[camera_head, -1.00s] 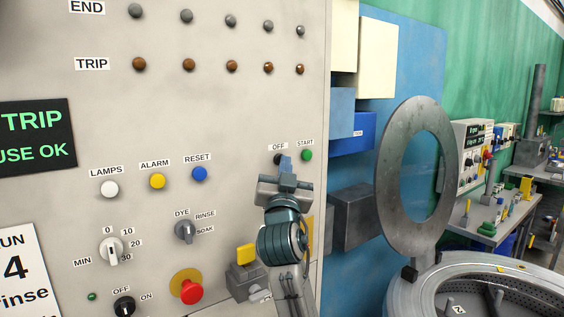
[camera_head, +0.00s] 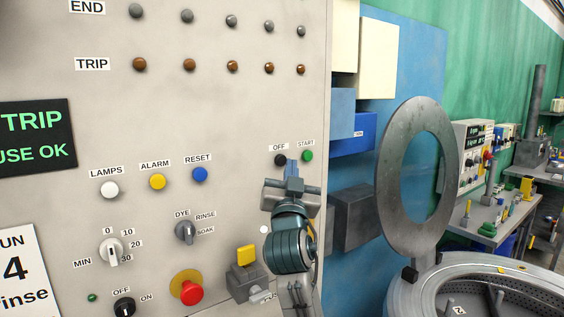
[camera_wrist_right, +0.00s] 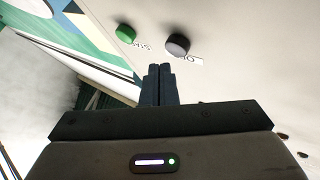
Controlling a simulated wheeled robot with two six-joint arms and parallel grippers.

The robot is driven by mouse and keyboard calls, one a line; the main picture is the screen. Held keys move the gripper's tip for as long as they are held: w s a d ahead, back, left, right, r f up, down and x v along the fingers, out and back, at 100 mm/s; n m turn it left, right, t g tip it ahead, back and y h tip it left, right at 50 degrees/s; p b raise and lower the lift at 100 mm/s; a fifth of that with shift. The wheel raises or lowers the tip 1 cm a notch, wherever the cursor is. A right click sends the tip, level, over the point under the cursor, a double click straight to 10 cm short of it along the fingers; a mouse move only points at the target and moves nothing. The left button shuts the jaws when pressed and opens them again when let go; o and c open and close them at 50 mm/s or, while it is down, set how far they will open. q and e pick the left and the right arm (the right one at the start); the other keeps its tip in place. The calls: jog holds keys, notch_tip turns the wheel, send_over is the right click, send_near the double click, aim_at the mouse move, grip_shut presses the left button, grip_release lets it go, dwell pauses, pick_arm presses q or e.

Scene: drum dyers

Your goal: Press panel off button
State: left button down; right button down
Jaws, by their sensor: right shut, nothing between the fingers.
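The black OFF button (camera_head: 280,160) sits on the upright beige panel (camera_head: 240,115), under its OFF label. The green START button (camera_head: 307,156) is just right of it. My right gripper (camera_head: 291,163) is shut and empty, its blue-grey fingertips just below and between the two buttons in the head view. In the right wrist view the shut fingers (camera_wrist_right: 160,72) point at the panel; the dark OFF button (camera_wrist_right: 178,45) is ahead and slightly right of the tips, and the green button (camera_wrist_right: 125,33) is to the left. Whether the tips touch the panel is unclear. My left gripper is out of view.
A red mushroom button (camera_head: 191,293), a yellow-topped switch (camera_head: 246,255) and the DYE/RINSE/SOAK knob (camera_head: 186,231) lie lower on the panel. Right of the panel edge stand grey boxes (camera_head: 354,218) and an open round drum lid (camera_head: 387,205).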

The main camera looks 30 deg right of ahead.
jog(key=s, duration=0.4)
jog(key=shift+s+d, duration=0.2)
jog(key=shift+s, duration=0.1)
dwell(0.6)
